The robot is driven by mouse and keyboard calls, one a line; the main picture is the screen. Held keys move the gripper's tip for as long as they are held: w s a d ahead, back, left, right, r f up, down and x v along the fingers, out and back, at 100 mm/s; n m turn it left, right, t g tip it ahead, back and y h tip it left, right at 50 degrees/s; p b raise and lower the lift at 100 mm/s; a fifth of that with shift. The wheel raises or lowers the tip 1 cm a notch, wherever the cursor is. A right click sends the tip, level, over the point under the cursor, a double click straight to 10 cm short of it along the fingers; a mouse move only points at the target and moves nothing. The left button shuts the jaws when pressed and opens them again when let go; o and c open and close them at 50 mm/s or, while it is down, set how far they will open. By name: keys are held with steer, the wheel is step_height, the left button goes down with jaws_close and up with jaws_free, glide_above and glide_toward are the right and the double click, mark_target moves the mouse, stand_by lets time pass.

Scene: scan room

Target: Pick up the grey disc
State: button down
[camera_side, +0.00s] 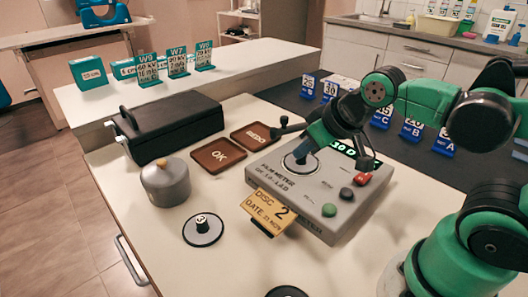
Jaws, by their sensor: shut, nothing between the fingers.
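My gripper (303,152) points down over the left part of the film meter (322,208), with its shut fingertips low over a round pale-rimmed plate (291,170) in the meter's top. The fingers partly hide this plate, and I cannot tell whether they touch it or whether a disc lies there. A flat grey disc (190,231) with a dark rim and a black-and-white knob lies on the white counter, left of the meter and well apart from my gripper. Another dark round piece (286,292) is cut off by the bottom edge.
A grey lidded pot (166,187) stands behind the disc. Brown trays marked OK (218,156) and REDO (255,136) lie beside a black case (172,130). A yellow DISC 2 card (267,210) stands at the meter's front. The counter around the grey disc is clear.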

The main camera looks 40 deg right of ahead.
mark_target(306, 161)
stand_by(0.4)
steer(key=c, duration=0.5)
jaws_free()
steer(key=shift+c, duration=0.2)
steer(key=w+d+f+m+g+y, duration=0.1)
steer(key=m, duration=0.3)
steer(key=w+d+m+g+y, duration=0.1)
steer(key=w+d+m+y, duration=0.1)
steer(key=m, duration=0.3)
steer(key=w+d+f+m+y, duration=0.1)
steer(key=d+m+y, duration=0.1)
steer(key=m, duration=0.3)
steer(key=shift+w+d+f+g, duration=0.15)
steer(key=shift+w+f+g, duration=0.1)
steer(key=shift+f+g, duration=0.15)
steer(key=d+m+y, duration=0.1)
steer(key=m, duration=0.1)
steer(key=d+f+m+y, duration=0.1)
steer(key=d+m, duration=0.1)
steer(key=d+f+m+t+y, duration=0.1)
steer(key=d+m+y, duration=0.1)
steer(key=shift+w+m, duration=0.25)
steer(key=shift+m, duration=0.15)
steer(key=d+m+y, duration=0.1)
steer(key=s+d+f+m+t, duration=0.1)
steer(key=d+m+y, duration=0.1)
steer(key=shift+s+f+y, duration=0.3)
steer(key=shift+s+f, duration=0.05)
steer(key=shift+s, duration=0.05)
steer(key=shift+x, duration=2.7)
